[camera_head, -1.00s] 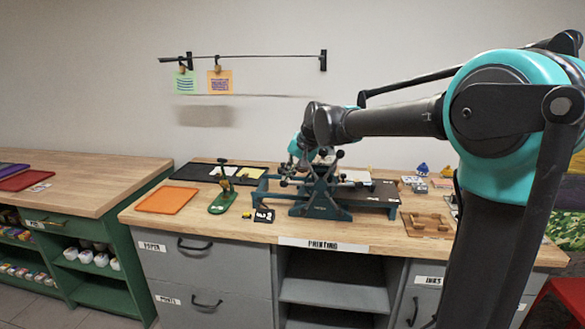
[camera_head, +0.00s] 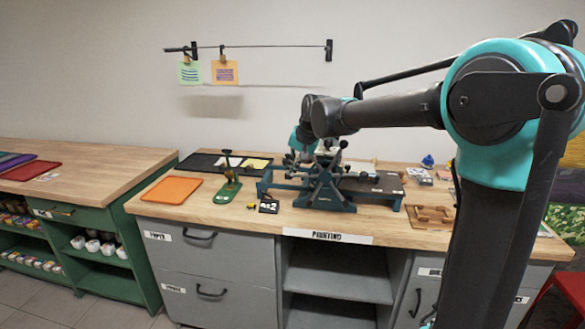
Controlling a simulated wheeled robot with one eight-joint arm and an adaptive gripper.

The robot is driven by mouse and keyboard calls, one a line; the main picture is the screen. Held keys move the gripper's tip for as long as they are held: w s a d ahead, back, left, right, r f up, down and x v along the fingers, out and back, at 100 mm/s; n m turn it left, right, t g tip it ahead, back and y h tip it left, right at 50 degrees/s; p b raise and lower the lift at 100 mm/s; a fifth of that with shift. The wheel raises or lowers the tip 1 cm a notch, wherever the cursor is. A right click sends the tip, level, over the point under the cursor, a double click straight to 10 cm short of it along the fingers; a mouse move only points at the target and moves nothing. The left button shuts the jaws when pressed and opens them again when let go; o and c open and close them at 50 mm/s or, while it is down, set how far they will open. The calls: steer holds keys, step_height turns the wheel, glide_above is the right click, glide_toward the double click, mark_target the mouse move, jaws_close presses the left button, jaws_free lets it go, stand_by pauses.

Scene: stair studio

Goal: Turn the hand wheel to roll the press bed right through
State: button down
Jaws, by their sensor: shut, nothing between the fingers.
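The etching press (camera_head: 325,203) stands on the middle of the wooden counter, with a teal frame. Its spoked hand wheel (camera_head: 327,181) is on the side facing me, with dark knobs on the spoke ends. The flat dark press bed (camera_head: 374,186) sticks out on the right of the frame. My gripper (camera_head: 303,156) is at the upper left of the wheel, shut, with nothing seen between its fingers. It is small and partly merged with the press, so I cannot tell whether it touches a spoke.
An orange tray (camera_head: 172,190), a green stand (camera_head: 228,188) and a small black sign (camera_head: 268,205) lie left of the press. A dark mat (camera_head: 200,163) with papers is behind. A wooden frame (camera_head: 431,216) is at right. My arm crosses the right side.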

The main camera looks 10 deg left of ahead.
mark_target(309, 203)
steer(key=f+h, duration=0.2)
steer(key=f, duration=0.1)
steer(key=d+f+h, duration=0.1)
steer(key=f+h, duration=0.2)
steer(key=d+f+n+h, duration=0.1)
steer(key=f+h, duration=0.2)
steer(key=shift+d+f, duration=0.15)
steer(key=shift+f, duration=0.05)
steer(key=shift+d+f, duration=0.75)
steer(key=shift+f, duration=0.1)
steer(key=shift+s+d+f, duration=0.1)
steer(key=shift+d+f, duration=0.5)
steer(key=shift+d, duration=0.35)
